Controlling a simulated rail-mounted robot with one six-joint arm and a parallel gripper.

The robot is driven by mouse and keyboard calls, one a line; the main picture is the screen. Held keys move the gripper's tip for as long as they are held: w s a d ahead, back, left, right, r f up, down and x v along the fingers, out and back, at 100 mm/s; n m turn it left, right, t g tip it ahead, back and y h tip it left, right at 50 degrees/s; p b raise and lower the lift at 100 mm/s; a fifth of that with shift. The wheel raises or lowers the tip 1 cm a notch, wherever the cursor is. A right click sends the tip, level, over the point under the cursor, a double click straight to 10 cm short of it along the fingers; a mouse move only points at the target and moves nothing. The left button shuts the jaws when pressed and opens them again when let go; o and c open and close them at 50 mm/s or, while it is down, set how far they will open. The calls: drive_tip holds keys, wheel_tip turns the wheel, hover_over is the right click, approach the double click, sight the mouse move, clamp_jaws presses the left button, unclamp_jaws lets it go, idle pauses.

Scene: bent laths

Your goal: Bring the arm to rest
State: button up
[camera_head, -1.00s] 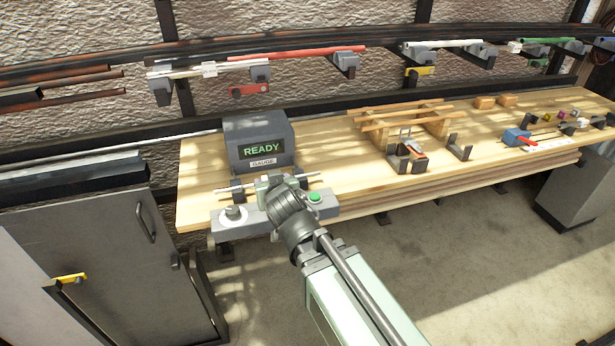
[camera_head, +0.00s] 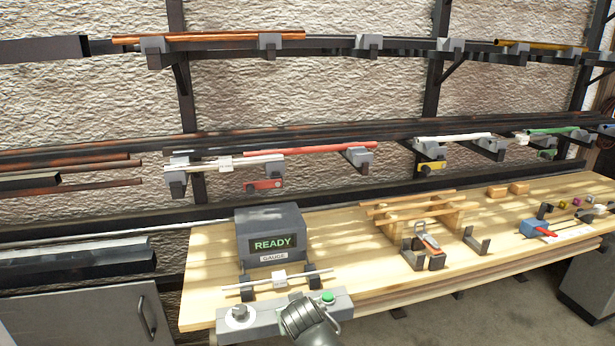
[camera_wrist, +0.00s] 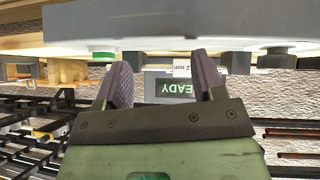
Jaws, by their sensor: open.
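My gripper (camera_wrist: 160,72) is open in the wrist view, its two fingers apart with nothing held between them. In the wrist view the gauge (camera_wrist: 168,88) appears upside down beyond the fingers. In the head view only a rounded grey part of my arm (camera_head: 310,322) shows, in front of the gauge's base; the fingers are hidden there. The gauge (camera_head: 270,226) reads READY. A thin pale lath (camera_head: 240,288) with a white tag lies across the supports before it, apart from my gripper.
The grey gauge base (camera_head: 262,322) with a white knob and green button lies close to my arm. A wooden rack (camera_head: 412,206) and clamp (camera_head: 430,252) stand right on the bench (camera_head: 375,276). Wall rails above hold coloured rods, including a red one (camera_head: 325,149).

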drive_tip(key=s+d+m+g+p, duration=0.1)
drive_tip(key=s+d+g, duration=0.3)
drive_tip(key=d, duration=0.6)
drive_tip(key=s+d+m+g+h+p, duration=0.1)
drive_tip(key=d+g, duration=0.4)
drive_tip(key=d, duration=0.5)
drive_tip(key=s+m+p, duration=0.1)
drive_tip(key=s+p, duration=0.1)
drive_tip(key=shift+s+f+m, duration=0.2)
drive_tip(key=shift+s+m, duration=0.1)
drive_tip(key=shift+s, duration=0.1)
